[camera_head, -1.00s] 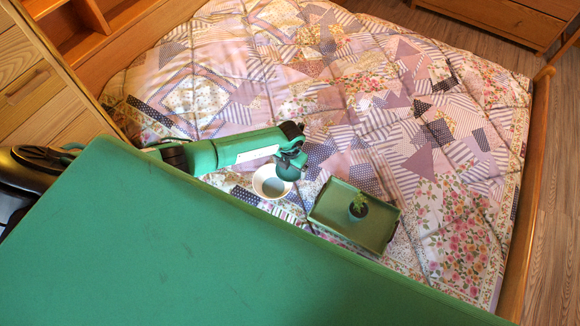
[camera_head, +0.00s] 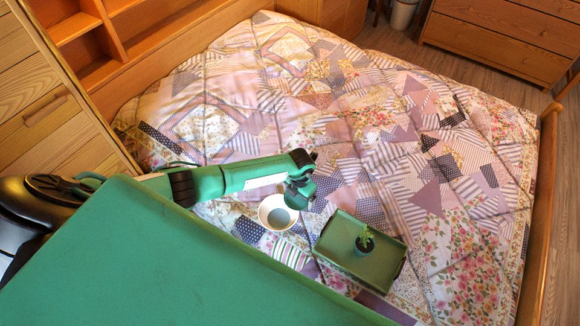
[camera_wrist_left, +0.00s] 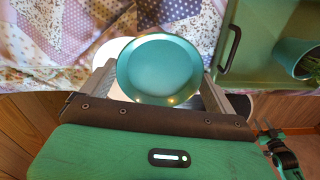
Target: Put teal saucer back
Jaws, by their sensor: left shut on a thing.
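The teal saucer (camera_wrist_left: 158,68) sits between the fingers of my left gripper (camera_wrist_left: 160,80) in the left wrist view, its round face toward the camera. My left gripper is shut on it. In the head view my left gripper (camera_head: 300,190) hangs over the bed, close beside a white bowl (camera_head: 266,212) with a grey-blue inside. I cannot clearly make out the saucer there. In the left wrist view a white round rim (camera_wrist_left: 108,50) shows partly hidden behind the saucer.
A green tray (camera_head: 340,262) with a dark handle lies on the patchwork bed (camera_head: 330,130), right of the bowl. A small potted plant (camera_head: 364,243) stands on it. Wooden shelves (camera_head: 75,27) and drawers are at left, a dresser (camera_head: 500,40) at upper right.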

